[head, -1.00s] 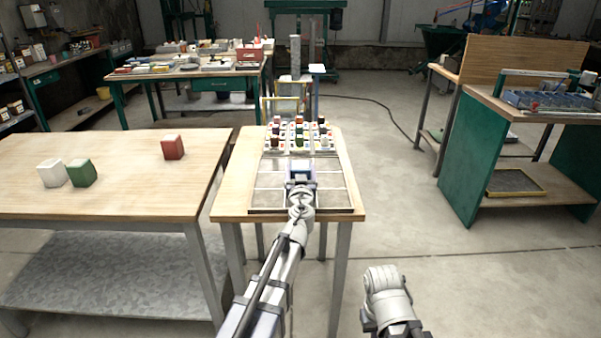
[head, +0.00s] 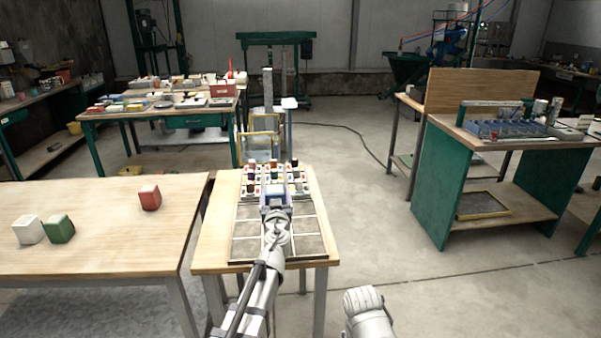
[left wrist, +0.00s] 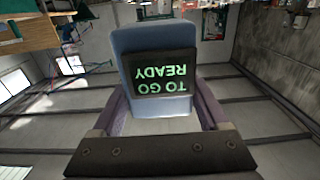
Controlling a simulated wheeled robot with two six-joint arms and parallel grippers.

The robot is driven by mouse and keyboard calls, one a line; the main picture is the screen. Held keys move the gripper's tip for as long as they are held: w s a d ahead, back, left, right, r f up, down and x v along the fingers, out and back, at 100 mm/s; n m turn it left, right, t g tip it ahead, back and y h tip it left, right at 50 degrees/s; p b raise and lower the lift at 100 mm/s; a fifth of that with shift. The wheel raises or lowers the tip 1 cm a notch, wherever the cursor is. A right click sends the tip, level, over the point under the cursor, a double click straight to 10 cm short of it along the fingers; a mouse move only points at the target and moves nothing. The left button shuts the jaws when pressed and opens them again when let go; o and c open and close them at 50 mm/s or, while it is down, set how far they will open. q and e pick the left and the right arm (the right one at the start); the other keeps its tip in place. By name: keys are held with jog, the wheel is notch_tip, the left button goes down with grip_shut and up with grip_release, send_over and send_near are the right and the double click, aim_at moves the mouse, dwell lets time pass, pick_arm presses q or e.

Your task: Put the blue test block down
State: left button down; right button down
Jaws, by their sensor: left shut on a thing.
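My left gripper (head: 275,206) is shut on the blue test block (left wrist: 152,58). In the left wrist view the block sits between the two fingers, and its dark screen shows the green words "READY TO GO" upside down. In the head view the gripper and block are over the back part of the framed grey tray (head: 240,262) on the small wooden table (head: 215,220). The arm and gripper hide most of the block there, and I cannot tell its height above the tray.
Behind the tray stands a white rack (head: 258,184) with several small coloured pieces. On the wooden table (head: 95,205) at left are a white block (head: 28,230), a green block (head: 59,229) and a red block (head: 150,198). Open floor lies right of the small table.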

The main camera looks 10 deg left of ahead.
aim_at(275, 189)
pick_arm(q)
notch_tip(275, 189, up, 4)
jog(key=p, duration=0.3)
jog(key=shift+p, duration=0.35)
jog(key=shift+f, duration=0.1)
jog(key=f+b, duration=0.4)
jog(key=b, duration=0.1)
jog(key=shift+s+f, duration=0.2)
jog(key=shift+f, duration=0.1)
notch_tip(275, 189, down, 9)
jog(key=b, duration=0.9)
jog(key=shift+f, duration=0.15)
jog(key=shift+f+b, duration=0.25)
jog(key=shift+b, duration=0.1)
grip_release()
jog(key=shift+r, duration=0.1)
jog(key=shift+r, duration=0.1)
